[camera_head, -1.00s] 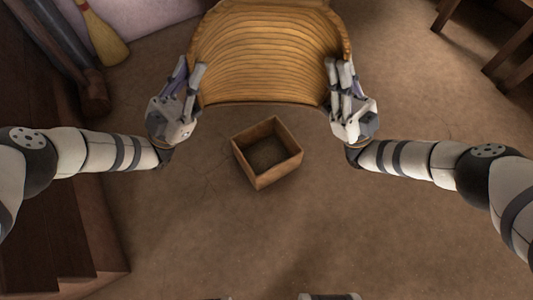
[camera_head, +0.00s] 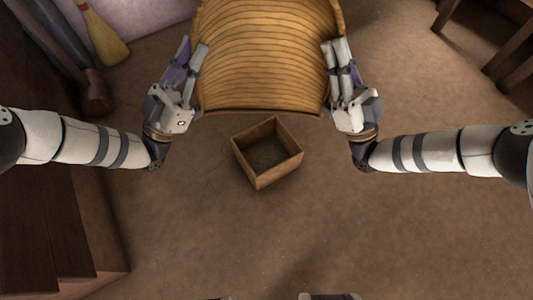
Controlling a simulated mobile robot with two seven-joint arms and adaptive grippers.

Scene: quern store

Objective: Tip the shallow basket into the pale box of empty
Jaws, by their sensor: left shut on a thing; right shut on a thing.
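The shallow basket (camera_head: 265,55) is a wide woven tan tray at the top of the head view. Its ribbed inner face shows and looks empty. It is held up and tilted, with its lower edge just beyond the box. My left gripper (camera_head: 194,62) is shut on its left side. My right gripper (camera_head: 336,60) is shut on its right side. The pale box (camera_head: 267,173) is a small open wooden box on the floor, below the basket in the picture. A dark layer shows in its bottom; I cannot tell what it is.
A broom (camera_head: 103,35) leans at the upper left beside a dark wooden post (camera_head: 93,92). Dark wooden steps or a bench (camera_head: 60,230) line the left. Wooden legs of furniture (camera_head: 512,48) stand at the upper right. The floor around the box is clear.

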